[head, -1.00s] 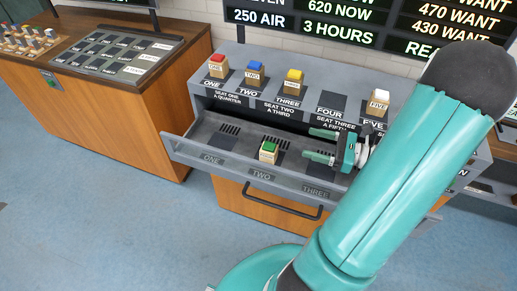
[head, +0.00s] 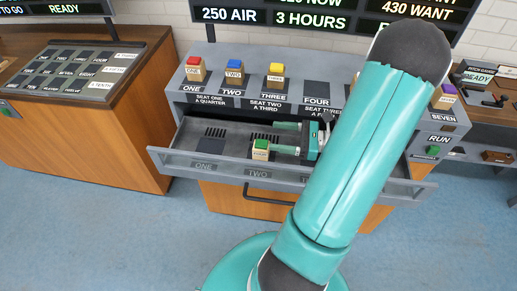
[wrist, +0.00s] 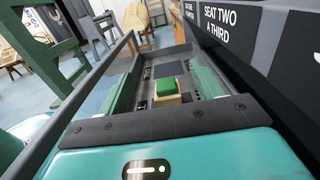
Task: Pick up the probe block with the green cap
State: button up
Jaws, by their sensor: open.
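The probe block with the green cap (head: 261,150) is a small pale wooden block standing in the open grey drawer (head: 178,160), behind the TWO label. In the head view my gripper (head: 273,137) is open and lies low over the drawer, just right of the block, fingers pointing left. The nearer fingertip appears close to the block; contact cannot be told. In the wrist view the green cap (wrist: 166,87) shows between the two green fingers, with visible room on both sides. My arm hides the right part of the drawer.
Red (head: 195,69), blue (head: 234,72) and yellow (head: 276,76) capped blocks stand on the console above the drawer. The drawer's front wall and the console face bound the space. A purple-capped block (head: 445,96) stands at the right. The drawer's left floor is clear.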

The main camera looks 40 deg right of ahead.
aim_at(255, 144)
notch_tip(255, 144, down, 6)
jog(key=shift+r, duration=0.2)
jog(key=x, duration=0.7)
jog(key=shift+w+a, duration=0.15)
jog(key=shift+w, duration=0.05)
jog(key=c, duration=1.1)
